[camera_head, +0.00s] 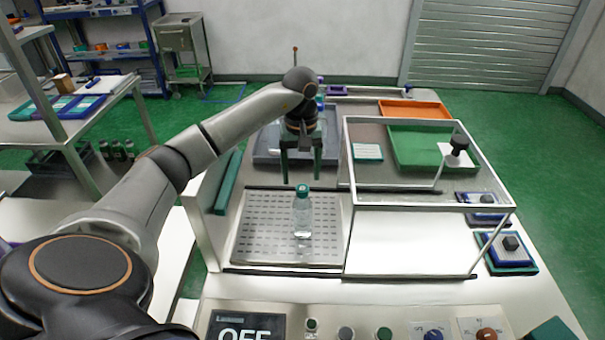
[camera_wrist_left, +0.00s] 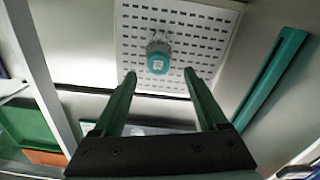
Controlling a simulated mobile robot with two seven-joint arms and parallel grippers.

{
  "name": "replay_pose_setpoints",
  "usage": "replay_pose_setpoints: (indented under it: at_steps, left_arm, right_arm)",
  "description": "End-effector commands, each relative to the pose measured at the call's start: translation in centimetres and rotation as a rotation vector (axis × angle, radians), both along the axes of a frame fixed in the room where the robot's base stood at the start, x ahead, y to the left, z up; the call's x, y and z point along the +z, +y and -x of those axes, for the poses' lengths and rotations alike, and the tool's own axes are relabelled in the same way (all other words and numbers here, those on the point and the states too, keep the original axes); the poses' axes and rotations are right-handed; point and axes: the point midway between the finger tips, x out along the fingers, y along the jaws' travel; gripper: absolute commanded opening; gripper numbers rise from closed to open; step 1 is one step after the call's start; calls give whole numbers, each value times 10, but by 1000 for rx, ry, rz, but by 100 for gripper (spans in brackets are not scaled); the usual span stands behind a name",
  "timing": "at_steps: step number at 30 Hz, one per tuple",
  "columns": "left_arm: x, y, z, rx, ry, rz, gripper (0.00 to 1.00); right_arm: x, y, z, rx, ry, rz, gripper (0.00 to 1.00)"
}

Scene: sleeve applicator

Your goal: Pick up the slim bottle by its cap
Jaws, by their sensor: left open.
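The slim bottle (camera_head: 302,216) is clear with a green cap (camera_head: 302,190). It stands upright on a perforated grey plate (camera_head: 262,228). In the left wrist view the cap (camera_wrist_left: 158,63) is seen from above, between and beyond the two fingertips. My left gripper (camera_head: 301,182) is open, with its green fingers pointing down; they look apart from the cap, above and behind it in the head view. In the left wrist view its fingers (camera_wrist_left: 160,73) are spread with nothing between them. My right gripper is not in view.
A clear-walled frame (camera_head: 430,207) stands right of the plate. A green rail (camera_head: 229,182) runs along the left side. A control panel with a display (camera_head: 246,325) and several buttons lies in front. An orange tray (camera_head: 414,109) and green tray (camera_head: 408,150) are behind.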

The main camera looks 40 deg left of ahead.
Motion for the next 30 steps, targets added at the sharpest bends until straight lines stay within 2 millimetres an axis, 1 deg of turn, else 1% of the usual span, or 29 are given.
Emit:
replay_pose_setpoints:
  at_steps: [9,12,14,20,21,30]
  left_arm:
    - [-40,-5,1,-2,3,2,75]
    - [-50,-4,1,-1,2,0,75]
    - [-52,-4,1,-1,2,0,75]
    - [-50,-4,1,-1,1,-1,75]
    - [-50,-4,1,-1,1,-1,74]
    - [-50,-4,1,-1,1,-1,40]
  right_arm:
    - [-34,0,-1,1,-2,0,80]
    - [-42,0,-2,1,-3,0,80]
    - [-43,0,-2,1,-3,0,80]
    - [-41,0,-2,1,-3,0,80]
    - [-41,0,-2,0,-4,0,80]
    - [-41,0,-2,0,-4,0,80]
